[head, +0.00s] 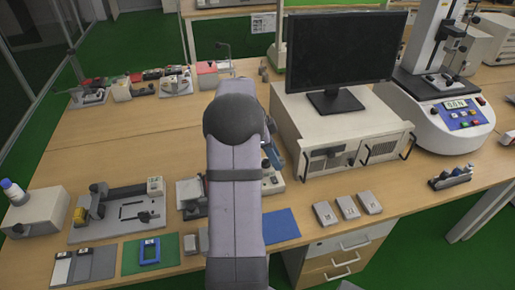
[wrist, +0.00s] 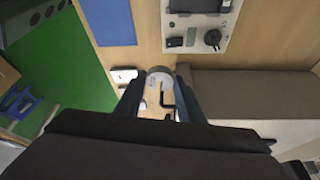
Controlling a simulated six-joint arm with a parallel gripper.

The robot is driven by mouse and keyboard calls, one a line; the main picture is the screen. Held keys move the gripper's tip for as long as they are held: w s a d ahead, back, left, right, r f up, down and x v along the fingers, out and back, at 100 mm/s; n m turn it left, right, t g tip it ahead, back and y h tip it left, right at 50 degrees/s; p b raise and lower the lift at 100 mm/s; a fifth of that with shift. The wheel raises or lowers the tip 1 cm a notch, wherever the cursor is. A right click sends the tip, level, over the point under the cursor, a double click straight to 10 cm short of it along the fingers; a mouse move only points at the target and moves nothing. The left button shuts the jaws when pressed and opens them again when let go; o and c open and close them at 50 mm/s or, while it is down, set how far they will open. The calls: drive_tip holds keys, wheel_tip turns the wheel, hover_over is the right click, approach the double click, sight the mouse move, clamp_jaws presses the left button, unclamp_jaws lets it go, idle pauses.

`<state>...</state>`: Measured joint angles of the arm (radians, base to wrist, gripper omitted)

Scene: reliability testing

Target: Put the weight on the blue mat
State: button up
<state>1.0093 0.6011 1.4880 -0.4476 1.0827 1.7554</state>
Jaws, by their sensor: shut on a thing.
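The weight (wrist: 160,76) is a pale silver-grey cylinder, seen in the wrist view between the two fingertips of my gripper (wrist: 160,88). My gripper is shut on it. A thin black hook-like piece shows just below the weight between the fingers. The blue mat (wrist: 108,20) lies flat at the top left of the wrist view, apart from the weight. In the head view the blue mat (head: 281,226) shows bare just right of my arm. My arm hides my gripper and the weight there.
Several pale blocks, one of them a grey block (head: 347,207), lie right of the mat. A computer case (head: 335,135) with a monitor (head: 335,55) stands behind them. A green mat (head: 150,253) with a blue frame lies left. The table's front edge is close to the mat.

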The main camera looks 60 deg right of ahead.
drive_tip(key=s+a+f, duration=0.3)
drive_tip(key=s+a+f+m, duration=0.1)
drive_tip(key=s+a+f, duration=0.2)
drive_tip(key=s, duration=0.1)
drive_tip(key=s+a+f+m, duration=0.1)
drive_tip(key=s+a+f, duration=0.2)
drive_tip(key=shift+s+a+f+y, duration=0.2)
drive_tip(key=shift+s+a+y, duration=0.1)
drive_tip(key=shift+a+y, duration=0.1)
drive_tip(key=shift+w+d+f+m, duration=0.2)
drive_tip(key=shift+w+f+m, duration=0.05)
drive_tip(key=shift+f+m, duration=0.05)
drive_tip(key=shift+w+d+f+m, duration=0.1)
drive_tip(key=shift+w+d+m, duration=0.2)
drive_tip(key=shift+w+d, duration=0.1)
drive_tip(key=shift+m+y, duration=0.3)
drive_tip(key=shift+f, duration=0.25)
drive_tip(key=shift+f+b, duration=0.9)
drive_tip(key=shift+f, duration=1.05)
drive_tip(key=shift+b, duration=0.7)
